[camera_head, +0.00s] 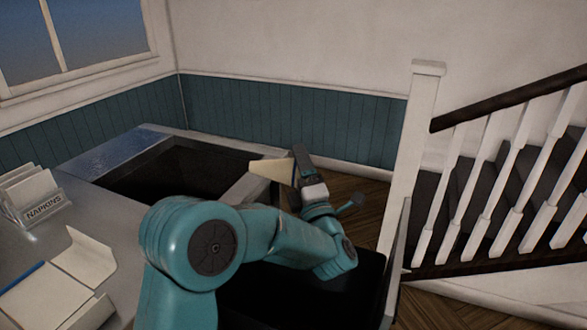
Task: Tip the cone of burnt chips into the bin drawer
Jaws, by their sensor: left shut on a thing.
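My left gripper (300,168) is shut on the cream paper cone (269,170), near the middle of the view. The cone lies on its side in the jaws and sticks out to the left. I cannot see any chips in it or which way its mouth faces. The open bin drawer (345,288) is a dark box at the bottom centre, partly hidden behind my teal left arm. The gripper and cone are beyond the drawer in the picture, not over its visible opening. My right gripper is not in view.
A metal counter (118,215) on the left has a dark sunken well (165,172). A napkin holder (38,205) and folded papers (85,258) stand at its left. A white newel post (412,150) and stair railing are on the right. Wooden floor (362,205) shows behind the drawer.

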